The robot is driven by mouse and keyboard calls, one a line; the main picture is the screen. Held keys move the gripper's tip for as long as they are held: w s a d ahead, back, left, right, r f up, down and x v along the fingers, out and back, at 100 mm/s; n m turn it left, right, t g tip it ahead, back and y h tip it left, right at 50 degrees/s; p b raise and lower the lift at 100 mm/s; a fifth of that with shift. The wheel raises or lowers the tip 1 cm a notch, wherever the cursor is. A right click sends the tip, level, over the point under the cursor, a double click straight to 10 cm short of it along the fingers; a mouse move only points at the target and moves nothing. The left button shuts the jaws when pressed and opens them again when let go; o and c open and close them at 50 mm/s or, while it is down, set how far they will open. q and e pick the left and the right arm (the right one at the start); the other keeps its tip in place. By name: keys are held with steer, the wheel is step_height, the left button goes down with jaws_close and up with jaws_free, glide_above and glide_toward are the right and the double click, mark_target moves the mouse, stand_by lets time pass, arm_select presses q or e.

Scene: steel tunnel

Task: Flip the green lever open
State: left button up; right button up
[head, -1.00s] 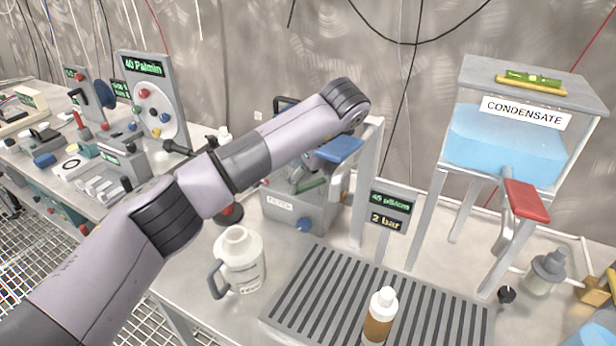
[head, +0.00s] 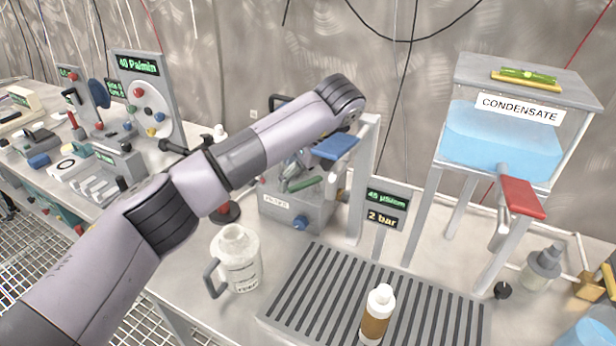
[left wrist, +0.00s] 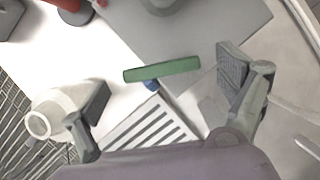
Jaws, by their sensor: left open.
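The green lever (head: 303,184) shows in the head view as a short green bar at the grey filter box (head: 290,212), below the blue lever (head: 335,147). In the left wrist view the green lever (left wrist: 162,70) lies nearly level across the middle, between and a little beyond my fingers. My left gripper (left wrist: 168,100) is open, one finger to each side of the lever, with nothing held. In the head view my left gripper (head: 296,172) is over the filter box, partly hidden by my own arm. My right gripper is not in view.
A white jug (head: 237,262) stands left of the slotted drain tray (head: 330,290). A brown bottle (head: 377,315) stands on the tray. The condensate tank (head: 505,140) with a red lever (head: 521,197) is at the right. A small display post (head: 386,212) stands close to the filter box.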

arm_select(q)
step_height(320, 180, up, 10)
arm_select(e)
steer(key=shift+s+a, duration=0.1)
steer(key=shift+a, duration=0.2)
arm_select(q)
steer(key=shift+f, duration=0.1)
